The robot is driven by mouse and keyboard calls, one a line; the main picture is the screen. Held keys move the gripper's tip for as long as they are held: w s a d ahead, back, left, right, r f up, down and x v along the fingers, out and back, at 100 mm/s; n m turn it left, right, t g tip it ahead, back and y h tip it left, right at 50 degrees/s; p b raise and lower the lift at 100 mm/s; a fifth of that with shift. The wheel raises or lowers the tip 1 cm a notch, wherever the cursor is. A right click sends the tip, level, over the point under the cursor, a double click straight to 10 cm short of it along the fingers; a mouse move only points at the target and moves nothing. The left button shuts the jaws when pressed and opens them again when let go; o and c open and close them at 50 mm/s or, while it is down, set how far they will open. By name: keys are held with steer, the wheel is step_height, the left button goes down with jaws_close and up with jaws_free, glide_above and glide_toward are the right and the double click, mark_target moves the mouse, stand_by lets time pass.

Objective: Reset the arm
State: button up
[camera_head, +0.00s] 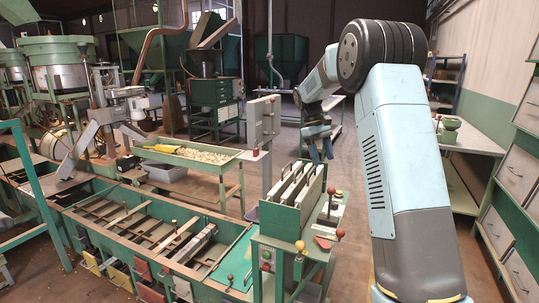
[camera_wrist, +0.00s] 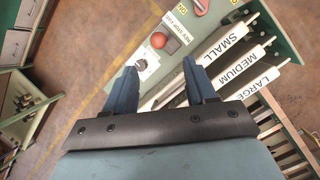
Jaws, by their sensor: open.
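My arm, light blue and grey, rises at the right of the head view and bends over toward the middle. My gripper (camera_head: 321,149) hangs above the green lever station (camera_head: 281,217), with its fingers pointing down. In the wrist view my gripper (camera_wrist: 164,82) shows two blue fingers spread apart with nothing between them. Beneath it in that view are white bars marked SMALL (camera_wrist: 222,42), MEDIUM (camera_wrist: 243,66) and LARGE (camera_wrist: 262,82). The fingers look apart from the bars, though the height between them is hard to judge.
Levers with red and yellow knobs (camera_head: 300,246) stand on the station. A green sorting bin (camera_head: 150,225) lies to the left. A tray of nuts (camera_head: 190,153) stands behind it. A side table (camera_head: 470,138) and drawer cabinets (camera_head: 513,170) line the right. Floor beyond the station looks clear.

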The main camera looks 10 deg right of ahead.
steer(key=s+a+r+m+t, duration=0.1)
steer(key=s+r+t, duration=0.1)
steer(key=s+r, duration=0.35)
steer(key=s+a+r+t+y, duration=0.1)
steer(key=s+r, duration=0.1)
steer(key=s, duration=0.7)
steer(key=s+a+r+m+t, duration=0.1)
steer(key=s+r+t, duration=0.1)
steer(key=s+r, duration=0.35)
steer(key=s+a+f+m+t, duration=0.1)
steer(key=s+f, duration=0.2)
steer(key=s, duration=0.7)
steer(key=s+a+f+m+t+y, duration=0.1)
steer(key=s+a+f+t, duration=0.1)
steer(key=s, duration=0.9)
steer(key=shift+f+t+y, duration=0.3)
steer(key=shift+f, duration=0.3)
steer(key=shift+s, duration=0.1)
